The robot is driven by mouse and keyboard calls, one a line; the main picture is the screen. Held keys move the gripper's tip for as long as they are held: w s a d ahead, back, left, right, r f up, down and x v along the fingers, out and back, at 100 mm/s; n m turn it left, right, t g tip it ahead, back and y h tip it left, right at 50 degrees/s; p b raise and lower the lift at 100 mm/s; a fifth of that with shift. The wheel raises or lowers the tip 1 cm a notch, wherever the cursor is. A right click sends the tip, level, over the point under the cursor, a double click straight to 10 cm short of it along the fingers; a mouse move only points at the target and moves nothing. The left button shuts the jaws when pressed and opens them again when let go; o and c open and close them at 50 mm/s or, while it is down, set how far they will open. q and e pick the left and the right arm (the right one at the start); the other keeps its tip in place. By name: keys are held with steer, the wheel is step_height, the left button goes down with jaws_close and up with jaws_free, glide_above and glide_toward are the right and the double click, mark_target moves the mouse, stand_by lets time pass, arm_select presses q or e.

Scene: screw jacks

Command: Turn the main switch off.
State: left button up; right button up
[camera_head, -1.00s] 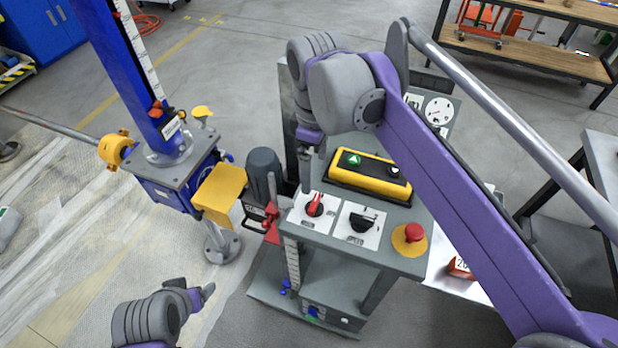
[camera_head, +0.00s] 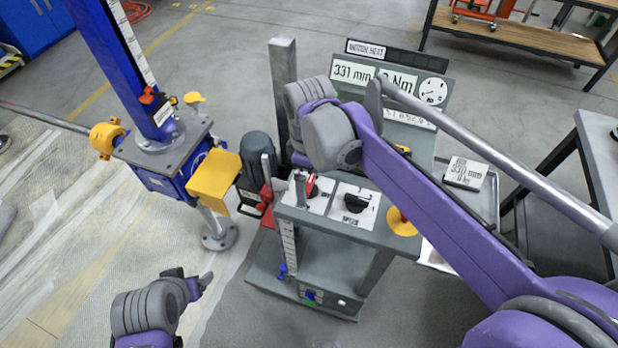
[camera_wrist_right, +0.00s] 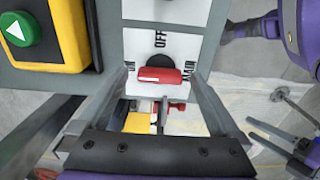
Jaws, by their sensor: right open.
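The red main switch handle (camera_head: 311,187) is on a white plate on the grey console, partly hidden by my right gripper in the head view. In the right wrist view the red handle (camera_wrist_right: 160,75) lies crosswise, with the word OFF above it. My right gripper (camera_head: 303,188) is open. Its two fingers stand on either side of the handle in the wrist view, with gaps between them and the handle. My left gripper (camera_head: 205,284) hangs at the lower left, away from the console; its jaw opening is unclear.
A black speed knob (camera_head: 355,203) is right of the switch. The wrist view shows a green button (camera_wrist_right: 15,30) in a yellow box. A blue screw jack (camera_head: 160,150) stands left of the console.

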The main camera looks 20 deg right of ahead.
steer(key=c, duration=1.4)
steer(key=shift+m, duration=0.4)
steer(key=m, duration=1.7)
